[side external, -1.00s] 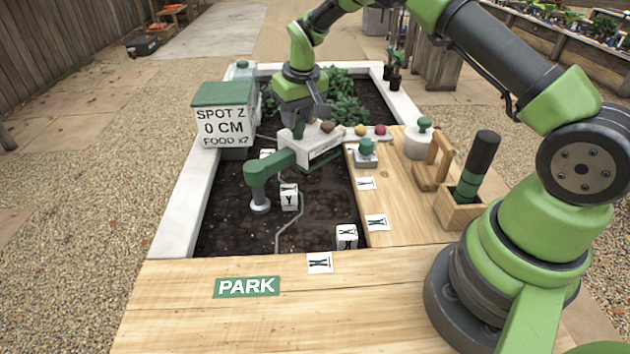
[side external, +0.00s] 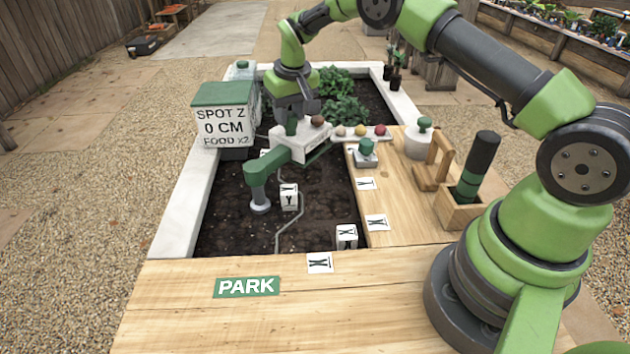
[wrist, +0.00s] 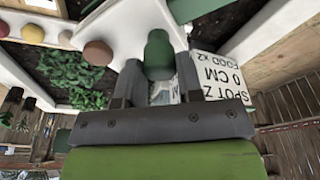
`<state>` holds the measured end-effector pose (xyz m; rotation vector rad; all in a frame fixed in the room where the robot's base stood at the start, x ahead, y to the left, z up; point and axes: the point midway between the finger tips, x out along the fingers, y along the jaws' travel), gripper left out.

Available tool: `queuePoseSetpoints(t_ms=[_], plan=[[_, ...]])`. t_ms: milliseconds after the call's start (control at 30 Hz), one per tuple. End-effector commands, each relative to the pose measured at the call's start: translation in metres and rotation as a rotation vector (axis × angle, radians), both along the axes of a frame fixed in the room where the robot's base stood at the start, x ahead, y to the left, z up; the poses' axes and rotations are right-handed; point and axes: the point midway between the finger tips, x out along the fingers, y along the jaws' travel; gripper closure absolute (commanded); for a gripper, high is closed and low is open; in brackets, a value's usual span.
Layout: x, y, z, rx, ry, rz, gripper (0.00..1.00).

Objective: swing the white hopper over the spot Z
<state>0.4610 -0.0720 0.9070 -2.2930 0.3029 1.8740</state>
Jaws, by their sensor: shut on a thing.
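The white hopper (side external: 318,149) hangs over the raised bed, joined to a green arm (side external: 272,158) with a grey-footed post (side external: 260,190) in the soil. My gripper (side external: 291,116) is shut on the hopper's green knob (wrist: 159,52), which shows between the fingers in the wrist view. A brown ball (side external: 317,120) sits at the hopper's top. The sign box (side external: 224,127) reading SPOT Z stands at the left bed wall. A small white marker (side external: 265,153) is partly hidden behind the green arm, and its letter cannot be read.
A Y cube (side external: 289,196) and an X cube (side external: 347,236) stand in the soil. A white rail (side external: 357,136) with coloured balls lies right of the hopper. Leafy plants (side external: 343,108) grow behind. A white jar (side external: 418,140) and wooden holder (side external: 459,212) stand on the right ledge.

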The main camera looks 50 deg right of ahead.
Motion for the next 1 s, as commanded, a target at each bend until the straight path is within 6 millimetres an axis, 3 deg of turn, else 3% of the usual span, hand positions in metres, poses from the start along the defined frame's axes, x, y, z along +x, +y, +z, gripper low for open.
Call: queuePoseSetpoints(t_ms=[67,100,200,533,1000], plan=[[0.0,0.001,0.001,0.002,-0.001,0.0,0.75],[0.0,0.001,0.001,0.002,-0.001,0.0,0.64],[0.0,0.001,0.0,0.002,-0.001,0.0,0.47],[0.0,0.0,0.005,0.001,-0.001,0.0,0.47],[0.0,0.0,0.054,0.001,-0.003,0.0,0.47]])
